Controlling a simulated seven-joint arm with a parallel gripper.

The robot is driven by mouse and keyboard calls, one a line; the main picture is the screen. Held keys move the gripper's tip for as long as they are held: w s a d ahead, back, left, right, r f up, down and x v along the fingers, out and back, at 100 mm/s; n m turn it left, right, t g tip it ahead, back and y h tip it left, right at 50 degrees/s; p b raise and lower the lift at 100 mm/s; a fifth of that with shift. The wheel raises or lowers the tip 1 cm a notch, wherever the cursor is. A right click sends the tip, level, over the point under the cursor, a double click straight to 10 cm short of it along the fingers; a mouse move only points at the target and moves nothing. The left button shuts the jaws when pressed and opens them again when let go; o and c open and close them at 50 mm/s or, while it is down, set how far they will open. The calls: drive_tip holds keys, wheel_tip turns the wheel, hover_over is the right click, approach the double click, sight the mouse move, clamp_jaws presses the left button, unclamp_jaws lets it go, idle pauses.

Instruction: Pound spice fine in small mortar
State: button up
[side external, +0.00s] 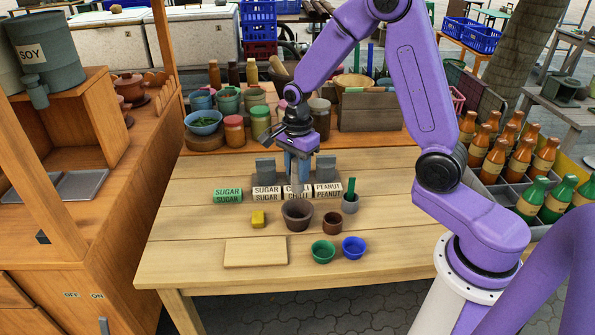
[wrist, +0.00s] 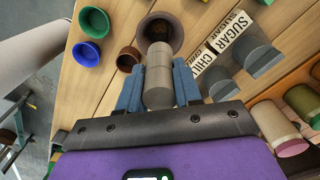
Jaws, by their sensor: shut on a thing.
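My gripper (side external: 298,165) is shut on a grey pestle (side external: 298,187), which hangs roughly upright over the small dark brown mortar (side external: 297,217). In the wrist view, the blue fingers of my gripper (wrist: 158,80) press on both sides of the pestle (wrist: 158,72). Its far end overlaps the near part of the mortar (wrist: 176,30). I cannot tell whether that end is inside the mortar or just above it. Some brown matter shows in the mortar's bottom, partly hidden by the pestle.
A small brown cup (side external: 332,222) stands right of the mortar. Green (side external: 323,251) and blue (side external: 353,248) bowls are in front. A yellow block (side external: 258,219) and a board (side external: 255,252) lie left. Lettered blocks (side external: 266,192) and grey stands (side external: 325,166) are behind. The front right is clear.

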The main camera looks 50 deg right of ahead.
idle(0.4)
hover_over(297, 202)
drive_tip(key=s+a, duration=0.2)
drive_tip(key=shift+s+a+f, duration=0.1)
drive_tip(key=shift+f, duration=2.15)
drive_tip(key=shift+s+a+f, duration=0.1)
drive_tip(key=shift+f, duration=2.15)
drive_tip(key=shift+f, duration=0.15)
drive_tip(key=shift+f, duration=0.95)
drive_tip(key=shift+r, duration=0.1)
drive_tip(key=shift+r, duration=0.9)
drive_tip(key=shift+f, duration=0.1)
drive_tip(key=shift+f, duration=0.95)
